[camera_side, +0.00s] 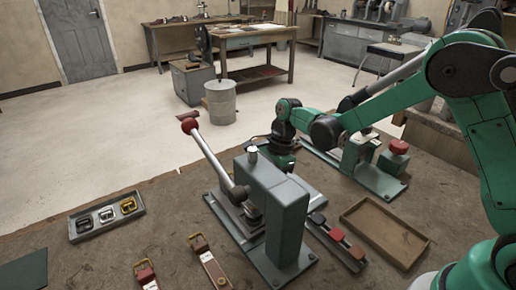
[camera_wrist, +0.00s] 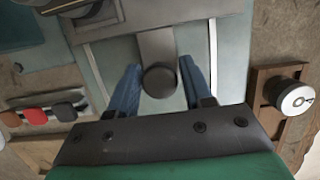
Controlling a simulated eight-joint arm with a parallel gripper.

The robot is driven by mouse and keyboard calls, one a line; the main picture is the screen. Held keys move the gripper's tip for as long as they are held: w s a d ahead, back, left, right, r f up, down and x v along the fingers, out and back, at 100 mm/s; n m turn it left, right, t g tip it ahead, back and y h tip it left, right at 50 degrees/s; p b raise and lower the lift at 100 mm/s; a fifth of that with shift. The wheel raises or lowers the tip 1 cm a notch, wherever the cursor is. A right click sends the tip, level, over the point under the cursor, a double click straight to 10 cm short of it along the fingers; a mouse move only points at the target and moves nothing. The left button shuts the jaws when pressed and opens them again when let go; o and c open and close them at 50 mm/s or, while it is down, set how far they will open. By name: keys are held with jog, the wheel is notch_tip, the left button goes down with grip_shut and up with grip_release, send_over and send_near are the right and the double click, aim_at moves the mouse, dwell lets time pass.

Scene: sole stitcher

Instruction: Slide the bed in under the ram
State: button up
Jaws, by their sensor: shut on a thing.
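The stitcher is a grey press (camera_side: 288,220) with a lever ending in a red knob (camera_side: 189,125), raised up to the left. Its base plate (camera_side: 222,216) lies on the bench. In the wrist view, the bed (camera_wrist: 157,45) shows as a grey bar between two pale rails, with a dark round knob (camera_wrist: 160,80) at its near end. My gripper (camera_wrist: 160,84) is shut on this knob, one blue finger on each side. In the side view my gripper (camera_side: 281,157) is behind the press, its fingertips mostly hidden. I cannot clearly make out the ram or its gap to the bed.
A buckle tray (camera_side: 83,224) and straps (camera_side: 212,268) lie left and in front. A strip with coloured blocks (camera_side: 336,235) and an empty wooden tray (camera_side: 358,222) lie right of the press. Another fixture with a red knob (camera_side: 398,147) stands behind right.

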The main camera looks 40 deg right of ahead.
jog(key=o, duration=0.7)
jog(key=shift+o, duration=0.2)
jog(key=shift+a+v, duration=0.25)
jog(key=shift+v, duration=0.8)
jog(key=shift+a+v, duration=0.25)
jog(key=shift+v, duration=0.8)
jog(key=shift+a+v, duration=0.25)
jog(key=shift+v, duration=0.8)
jog(key=shift+r, duration=0.2)
jog(key=d, duration=1.2)
